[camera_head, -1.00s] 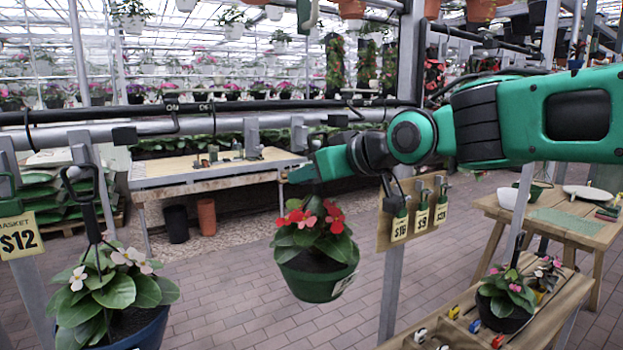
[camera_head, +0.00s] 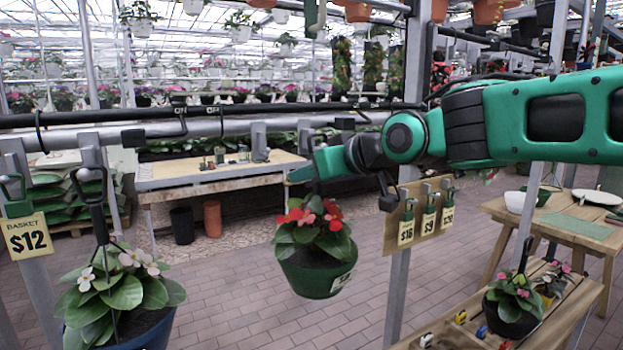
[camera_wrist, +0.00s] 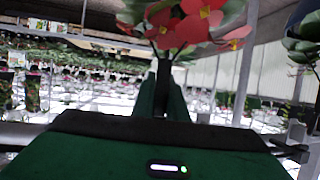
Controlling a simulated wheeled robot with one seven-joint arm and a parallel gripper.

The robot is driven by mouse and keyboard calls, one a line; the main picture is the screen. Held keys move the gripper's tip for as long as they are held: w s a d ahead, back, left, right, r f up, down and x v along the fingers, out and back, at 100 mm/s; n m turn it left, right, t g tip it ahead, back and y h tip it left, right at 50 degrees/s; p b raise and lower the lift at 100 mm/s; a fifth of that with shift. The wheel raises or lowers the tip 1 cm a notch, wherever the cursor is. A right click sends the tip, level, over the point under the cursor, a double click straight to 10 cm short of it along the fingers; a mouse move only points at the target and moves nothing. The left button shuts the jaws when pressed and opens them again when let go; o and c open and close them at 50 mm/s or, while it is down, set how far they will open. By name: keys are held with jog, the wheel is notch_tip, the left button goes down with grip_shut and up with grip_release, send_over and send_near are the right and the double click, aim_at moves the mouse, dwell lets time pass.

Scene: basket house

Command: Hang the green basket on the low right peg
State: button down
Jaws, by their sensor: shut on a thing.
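The green basket (camera_head: 315,278) with red and pink flowers hangs upright in mid-air in the head view, a white tag on its side. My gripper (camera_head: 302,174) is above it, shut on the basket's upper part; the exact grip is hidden. In the wrist view, the gripper fingers (camera_wrist: 163,92) are close together and the red flowers (camera_wrist: 185,25) show beyond them. A dark block-like peg (camera_head: 388,200) sticks out from the grey post, right of the basket. Black-capped pegs also show on the rail, one at the right (camera_head: 342,123) and one at the left (camera_head: 132,138). I cannot tell which is the low right peg.
A blue basket (camera_head: 150,338) with white flowers hangs at the front left beside a $12 sign (camera_head: 27,236). A wooden bench (camera_head: 550,290) with a potted plant stands right. Paved floor below the basket is clear.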

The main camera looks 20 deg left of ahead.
jog(key=shift+w+a+r, duration=0.15)
jog(key=shift+w+a, duration=0.05)
jog(key=shift+a, duration=0.1)
dwell(0.4)
jog(key=shift+f, duration=0.8)
dwell(0.5)
jog(key=c, duration=1.7)
grip_release()
jog(key=shift+w, duration=0.1)
